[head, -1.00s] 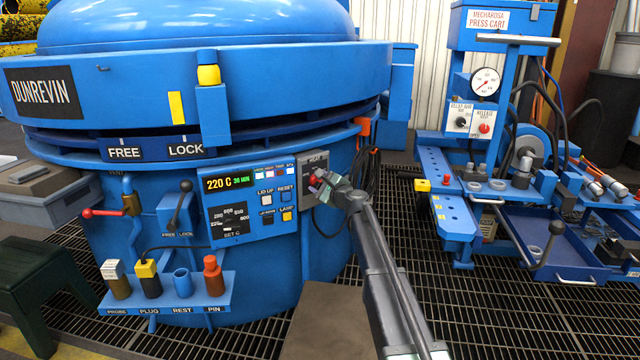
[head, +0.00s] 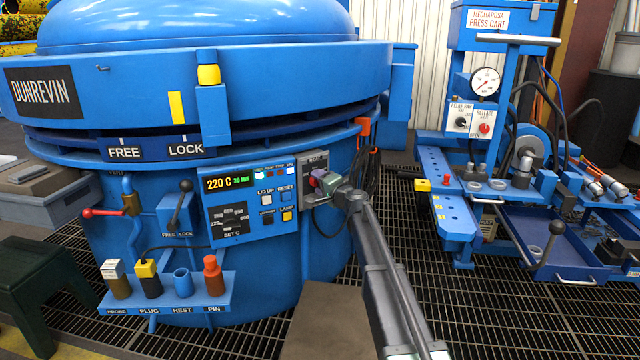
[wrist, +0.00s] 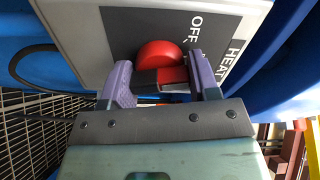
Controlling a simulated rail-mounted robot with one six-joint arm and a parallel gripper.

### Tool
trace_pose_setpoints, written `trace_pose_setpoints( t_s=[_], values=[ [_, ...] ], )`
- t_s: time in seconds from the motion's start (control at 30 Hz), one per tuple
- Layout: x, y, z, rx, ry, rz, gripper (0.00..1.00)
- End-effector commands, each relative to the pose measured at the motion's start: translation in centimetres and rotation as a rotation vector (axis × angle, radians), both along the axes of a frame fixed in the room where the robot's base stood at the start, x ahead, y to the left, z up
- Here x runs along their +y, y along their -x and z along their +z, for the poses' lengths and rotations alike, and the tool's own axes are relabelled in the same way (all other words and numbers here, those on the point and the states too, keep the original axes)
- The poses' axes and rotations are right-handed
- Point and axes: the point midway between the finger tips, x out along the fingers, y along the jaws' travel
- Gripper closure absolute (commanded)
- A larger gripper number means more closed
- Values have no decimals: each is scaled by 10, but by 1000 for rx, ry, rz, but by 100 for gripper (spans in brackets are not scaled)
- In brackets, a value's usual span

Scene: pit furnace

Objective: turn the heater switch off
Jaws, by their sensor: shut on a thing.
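The heater switch is a red rotary knob (wrist: 158,55) on a grey plate (wrist: 105,35), lettered OFF and HEATER in the wrist view. In the head view its grey box (head: 307,165) is on the furnace's blue side, right of the control panel. My gripper (wrist: 159,78) has its purple fingers on either side of the knob's red and dark grip bar and is shut on it. In the head view my gripper (head: 322,182) covers most of the knob. Which mark the knob points to cannot be told.
The control panel (head: 236,228) reads 220 C, with buttons close left of my gripper. Dark cables (head: 370,172) hang right of the switch. A shelf (head: 168,302) of tools is at lower left. The press cart (head: 447,215) stands right, beyond open grating.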

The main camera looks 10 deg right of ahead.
Motion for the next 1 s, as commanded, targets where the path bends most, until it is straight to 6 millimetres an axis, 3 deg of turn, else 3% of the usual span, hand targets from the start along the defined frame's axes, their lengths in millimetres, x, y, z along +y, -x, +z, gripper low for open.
trace_pose_setpoints(
  t_s=[0.5,1.0],
  values=[
    [0,1,0,-205,403,1,68],
    [0,1,-1,-290,569,1,68]
  ],
)
